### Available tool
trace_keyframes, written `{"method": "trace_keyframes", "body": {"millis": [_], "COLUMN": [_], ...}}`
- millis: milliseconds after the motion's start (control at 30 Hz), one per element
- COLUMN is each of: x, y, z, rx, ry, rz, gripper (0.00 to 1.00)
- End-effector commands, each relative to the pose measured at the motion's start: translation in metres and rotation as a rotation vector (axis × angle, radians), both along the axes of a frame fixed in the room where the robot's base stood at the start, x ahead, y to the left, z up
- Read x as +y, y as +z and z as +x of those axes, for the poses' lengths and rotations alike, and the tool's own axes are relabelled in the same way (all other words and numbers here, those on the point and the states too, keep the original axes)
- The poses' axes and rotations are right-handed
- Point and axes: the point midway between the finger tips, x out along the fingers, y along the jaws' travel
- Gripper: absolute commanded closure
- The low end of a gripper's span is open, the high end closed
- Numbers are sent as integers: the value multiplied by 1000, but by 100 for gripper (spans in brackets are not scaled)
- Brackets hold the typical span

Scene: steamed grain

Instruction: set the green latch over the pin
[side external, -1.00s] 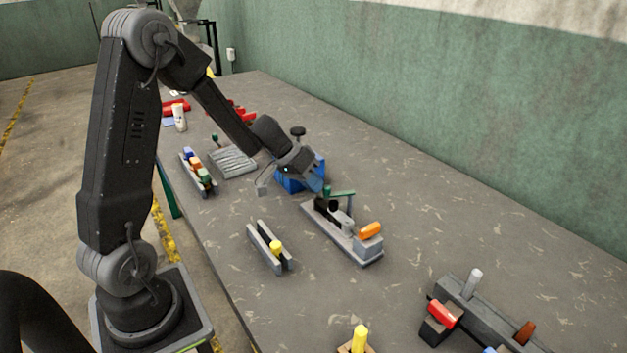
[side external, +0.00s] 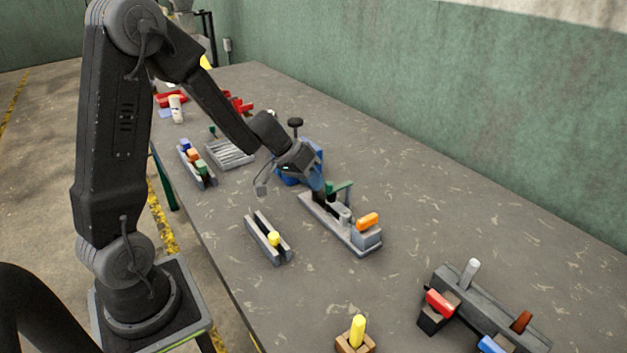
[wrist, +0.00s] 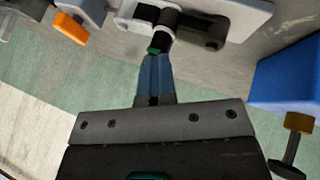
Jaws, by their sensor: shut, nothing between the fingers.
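The green latch (side external: 342,187) is an arm at the top of a long grey fixture (side external: 358,249), which also carries a dark post and a grey cylinder (side external: 344,213). I cannot tell which upright is the pin. My gripper (side external: 319,191) is shut and empty, pointing down at the latch end of the fixture. Its blue fingers (wrist: 154,72) are together in the wrist view, with a small green part (wrist: 153,50) at their tips. Whether they touch it is unclear. The rest of the latch is hidden or hard to make out there.
An orange block (side external: 367,220) sits on the fixture's near end. A blue box (side external: 312,150) with a dark knob stands close behind my gripper. A grey slotted holder with a yellow peg (side external: 274,239) is at the left.

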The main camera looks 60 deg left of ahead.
Motion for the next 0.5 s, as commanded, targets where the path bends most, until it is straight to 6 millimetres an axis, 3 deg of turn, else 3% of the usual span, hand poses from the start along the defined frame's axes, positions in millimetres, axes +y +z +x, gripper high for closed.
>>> {"method": "trace_keyframes", "body": {"millis": [33, 500], "x": [-10, -5], "y": [-1, -3], "z": [-3, 3], "rx": [6, 9], "ry": [-33, -33], "rz": [-14, -14], "gripper": [100, 100]}}
